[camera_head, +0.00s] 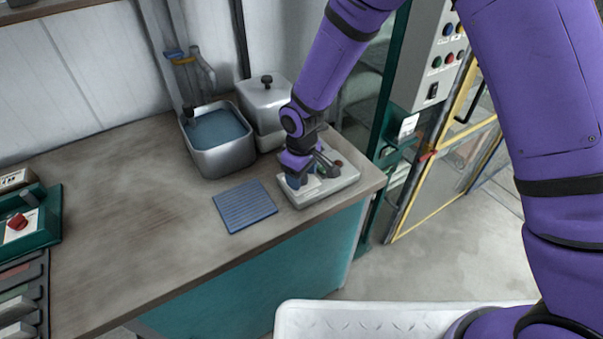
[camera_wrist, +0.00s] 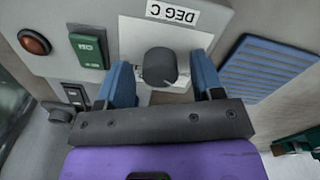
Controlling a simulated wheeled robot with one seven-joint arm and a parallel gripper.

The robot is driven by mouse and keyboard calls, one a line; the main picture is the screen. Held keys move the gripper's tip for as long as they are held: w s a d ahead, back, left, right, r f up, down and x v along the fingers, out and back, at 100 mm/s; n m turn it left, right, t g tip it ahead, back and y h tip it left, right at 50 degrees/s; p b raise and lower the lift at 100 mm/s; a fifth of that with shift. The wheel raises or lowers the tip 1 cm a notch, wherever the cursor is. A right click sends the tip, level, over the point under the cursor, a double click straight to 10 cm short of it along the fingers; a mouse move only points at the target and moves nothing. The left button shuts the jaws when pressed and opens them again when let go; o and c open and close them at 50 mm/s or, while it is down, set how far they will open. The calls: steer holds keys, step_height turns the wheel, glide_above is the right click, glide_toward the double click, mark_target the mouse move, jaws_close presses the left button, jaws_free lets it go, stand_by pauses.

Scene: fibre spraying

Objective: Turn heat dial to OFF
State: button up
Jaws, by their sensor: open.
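The heat dial (camera_wrist: 160,66) is a dark grey knob on a white plate marked "DEG C", which appears upside down in the wrist view. My gripper (camera_wrist: 162,75) is open, with one blue finger on each side of the dial and a visible gap to it. I cannot tell how deep the fingers reach. The dial's scale is mostly hidden, so its setting cannot be read. In the head view my gripper (camera_head: 305,183) points down over the pale control box (camera_head: 338,187) at the bench's right end, and it hides the dial.
Beside the dial are a green ON switch (camera_wrist: 88,51), an orange-red lamp (camera_wrist: 34,42) and a black switch (camera_wrist: 74,94). A blue ribbed mat (camera_head: 244,207) lies left of the box. A metal water basin (camera_head: 220,157) and a lidded tank (camera_head: 264,103) stand behind.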

step_height(320, 180, up, 11)
stand_by(0.5)
stand_by(0.3)
steer(key=s+d+r+m+t, duration=0.1)
steer(key=s+d+r+m, duration=0.2)
steer(key=d+r, duration=0.7)
steer(key=s+d+r+m+t, duration=0.2)
steer(key=d+r, duration=0.8)
steer(key=s+d+r+m+t, duration=0.1)
steer(key=s+d+r+m, duration=0.2)
steer(key=s+d, duration=0.3)
steer(key=s+d+r+m+t, duration=0.1)
steer(key=s+d+r+m, duration=0.2)
steer(key=s, duration=0.9)
steer(key=d, duration=0.3)
steer(key=shift+d+r, duration=0.3)
steer(key=shift+r, duration=0.1)
